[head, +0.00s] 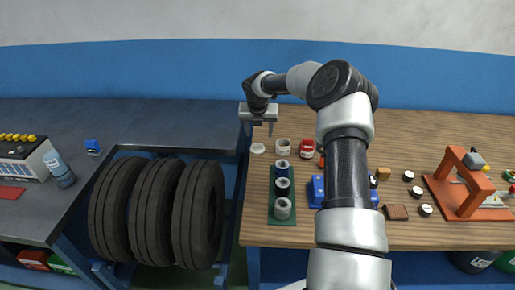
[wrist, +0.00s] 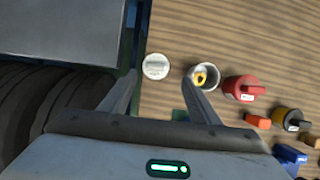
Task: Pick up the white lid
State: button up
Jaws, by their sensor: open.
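The white lid (head: 257,148) lies flat near the left edge of the wooden table, left of a white cup. It also shows in the wrist view (wrist: 156,66) as a pale round disc, close to the table's edge. My gripper (head: 259,130) is open and empty, above the table and apart from the lid. In the wrist view my gripper's two fingers (wrist: 160,84) are spread wide, and the lid shows between and just beyond their tips.
The white cup (head: 283,146) holds something yellow in the wrist view. A green mat (head: 282,215) bears several grey cylinders in front. Black tires (head: 158,210) stand in the gap beside a dark bench (head: 150,115).

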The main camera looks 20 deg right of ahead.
aim_at(257, 144)
jog(key=x, duration=0.3)
jog(key=shift+w+f, duration=0.1)
jog(key=shift+f, duration=0.05)
jog(key=shift+w+a+x, duration=0.1)
jog(key=shift+a+x, duration=0.1)
jog(key=shift+x, duration=1.1)
jog(key=shift+w+a+x, duration=0.1)
jog(key=shift+a+x, duration=0.1)
jog(key=shift+x, duration=1.1)
jog(key=c, duration=1.1)
